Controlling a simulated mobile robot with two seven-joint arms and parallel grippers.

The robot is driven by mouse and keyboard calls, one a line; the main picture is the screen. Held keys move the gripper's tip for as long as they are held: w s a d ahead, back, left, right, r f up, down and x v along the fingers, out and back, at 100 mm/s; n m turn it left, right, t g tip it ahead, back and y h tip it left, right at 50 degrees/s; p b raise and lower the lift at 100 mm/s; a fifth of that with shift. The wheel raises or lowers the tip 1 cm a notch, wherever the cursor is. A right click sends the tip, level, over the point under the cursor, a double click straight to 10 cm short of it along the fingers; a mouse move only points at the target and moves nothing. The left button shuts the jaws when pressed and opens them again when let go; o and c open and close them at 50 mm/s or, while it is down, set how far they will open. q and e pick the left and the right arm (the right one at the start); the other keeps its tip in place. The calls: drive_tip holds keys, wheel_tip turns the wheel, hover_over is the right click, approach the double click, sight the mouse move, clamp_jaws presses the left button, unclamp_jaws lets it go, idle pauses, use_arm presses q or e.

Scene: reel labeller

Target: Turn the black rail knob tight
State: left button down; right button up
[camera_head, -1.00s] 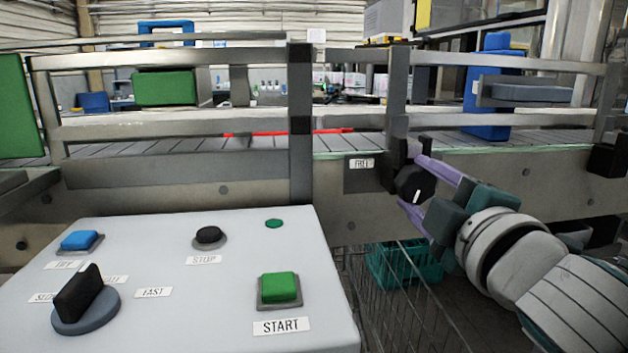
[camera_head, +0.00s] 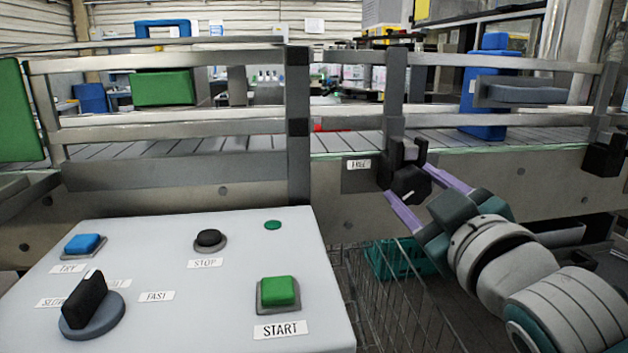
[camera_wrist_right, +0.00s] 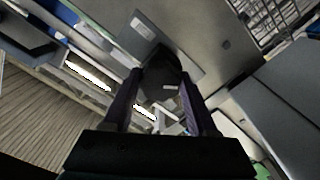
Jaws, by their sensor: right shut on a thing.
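The black rail knob (camera_head: 411,186) sits on the front of the conveyor's side rail, at the foot of a dark post and right of a small label plate reading FREE. A white mark on its face slants up to the right. My right gripper (camera_head: 406,174) has its two purple fingers on opposite sides of the knob, one above and one below, shut on it. In the right wrist view the knob (camera_wrist_right: 162,80) shows between the fingertips, with its white mark visible. My left gripper is not in view.
A grey control panel (camera_head: 180,270) with buttons and a black selector stands at the front left. A dark post (camera_head: 298,130) rises left of the knob. A blue object (camera_head: 484,95) stands behind the rail at right. A teal basket (camera_head: 395,258) is below.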

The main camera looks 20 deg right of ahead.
idle(0.4)
drive_tip(key=o, duration=1.4)
drive_tip(key=v, duration=1)
drive_tip(key=shift+d, duration=0.1)
